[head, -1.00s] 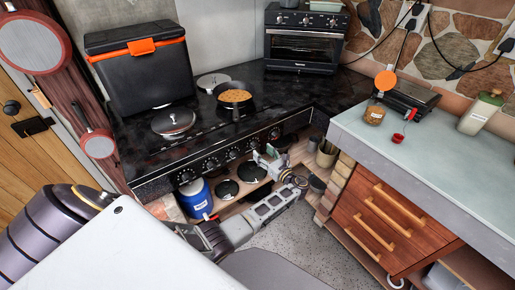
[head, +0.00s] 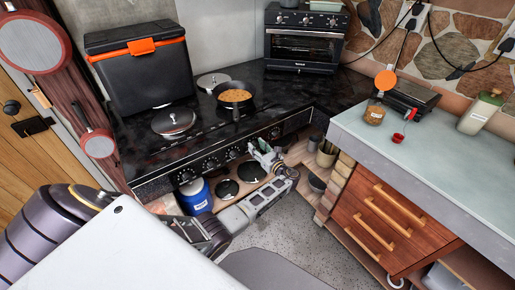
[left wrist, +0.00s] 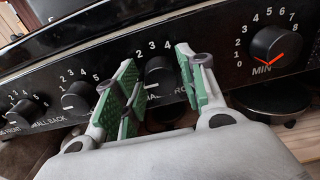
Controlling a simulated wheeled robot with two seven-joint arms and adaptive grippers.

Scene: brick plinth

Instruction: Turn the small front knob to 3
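The small front knob (left wrist: 158,72) is a black dial on the stove's front panel, in the middle of the left wrist view. Its label is partly covered by my gripper; 2, 3 and 4 show above it. A pale mark on the knob points toward its lower left. My left gripper (head: 264,153) is open at the stove front. In the left wrist view its green-padded fingers (left wrist: 156,57) stand on either side of the knob, with gaps visible; I cannot tell whether they touch it. My right gripper is not in view.
A timer knob marked MIN (left wrist: 272,45) is right of the small front knob. The small-back knob (left wrist: 76,97) and another are left. A pan (head: 234,95) with food stands on the stove (head: 150,158). A wooden drawer unit (head: 390,215) stands right of the arm.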

